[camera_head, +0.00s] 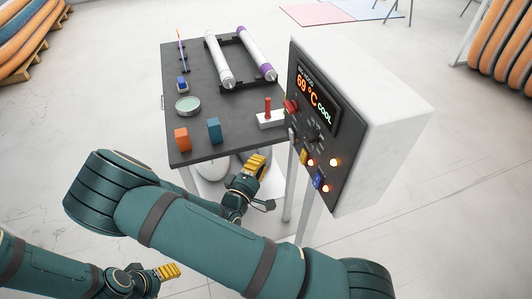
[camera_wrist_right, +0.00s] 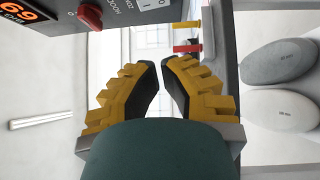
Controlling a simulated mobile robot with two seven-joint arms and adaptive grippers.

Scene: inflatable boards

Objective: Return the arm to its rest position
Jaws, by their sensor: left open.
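My right gripper (camera_head: 255,164) shows dark with yellow fingers at the front edge of the dark-topped table, left of the control panel. In the right wrist view its two yellow fingers (camera_wrist_right: 160,68) stand apart with a gap and nothing between them. My left gripper (camera_head: 168,271) is low at the left, away from the table, with yellow fingertips and nothing visible in it. My large green arm link crosses the lower middle of the head view.
The control panel (camera_head: 310,125) reads 69 °C COOL, with lit lamps. The table (camera_head: 195,75) carries two rolled tubes, an orange block (camera_head: 182,139), a blue block (camera_head: 214,130), a round tin (camera_head: 188,105) and a red-handled lever (camera_head: 268,112). Grey and white rounded objects (camera_wrist_right: 280,62) lie below.

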